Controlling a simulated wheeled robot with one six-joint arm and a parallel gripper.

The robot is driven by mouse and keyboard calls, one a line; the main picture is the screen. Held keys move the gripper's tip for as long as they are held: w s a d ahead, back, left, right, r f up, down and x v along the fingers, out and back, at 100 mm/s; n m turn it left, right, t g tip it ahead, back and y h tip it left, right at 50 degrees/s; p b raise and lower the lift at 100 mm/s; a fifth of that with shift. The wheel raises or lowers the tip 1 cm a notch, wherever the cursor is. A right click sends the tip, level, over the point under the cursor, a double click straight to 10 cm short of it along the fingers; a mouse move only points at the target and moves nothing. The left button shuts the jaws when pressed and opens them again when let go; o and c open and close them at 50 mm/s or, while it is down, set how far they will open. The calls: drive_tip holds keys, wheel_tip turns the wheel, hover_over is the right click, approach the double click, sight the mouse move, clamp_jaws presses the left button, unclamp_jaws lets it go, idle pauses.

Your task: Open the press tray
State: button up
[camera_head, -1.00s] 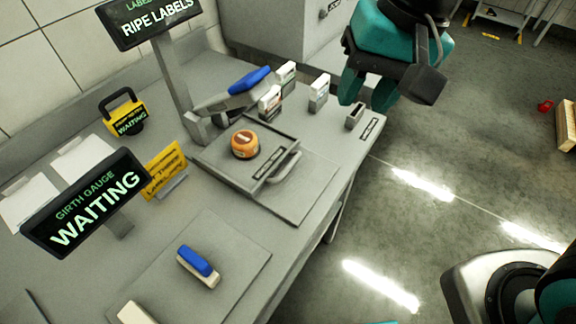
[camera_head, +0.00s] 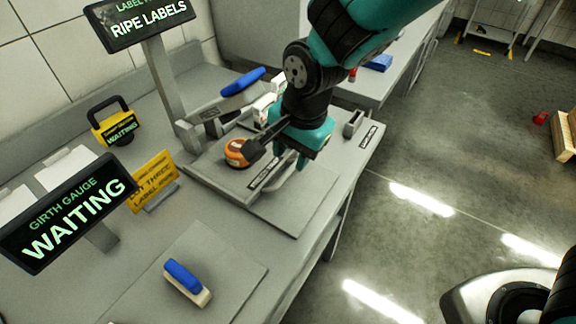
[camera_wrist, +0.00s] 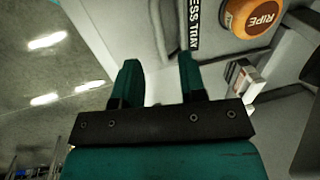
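The press tray (camera_head: 217,183) is a flat grey tray on the bench, with a dark label strip and a grey bar handle (camera_head: 283,187) on its front edge. It looks shut. An orange cheese wheel (camera_head: 238,152) sits on it; in the wrist view the wheel (camera_wrist: 252,14) reads "RIPE". My gripper (camera_head: 292,160) points down over the handle side of the tray. In the wrist view its two teal fingers (camera_wrist: 160,78) are apart, with the handle (camera_wrist: 158,28) ahead, roughly between them. I cannot tell whether they touch it. My arm partly hides the tray's back.
A blue-handled press lever (camera_head: 243,82) and white blocks (camera_head: 265,105) stand behind the tray. A "RIPE LABELS" screen (camera_head: 140,18), a "GIRTH GAUGE" screen (camera_head: 68,212) and a yellow sign (camera_head: 153,181) stand left. A blue-topped block (camera_head: 187,282) lies in front.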

sight(287, 173)
drive_tip(key=f, duration=0.5)
drive_tip(key=shift+w+a, duration=0.3)
drive_tip(key=shift+a, duration=0.1)
clamp_jaws()
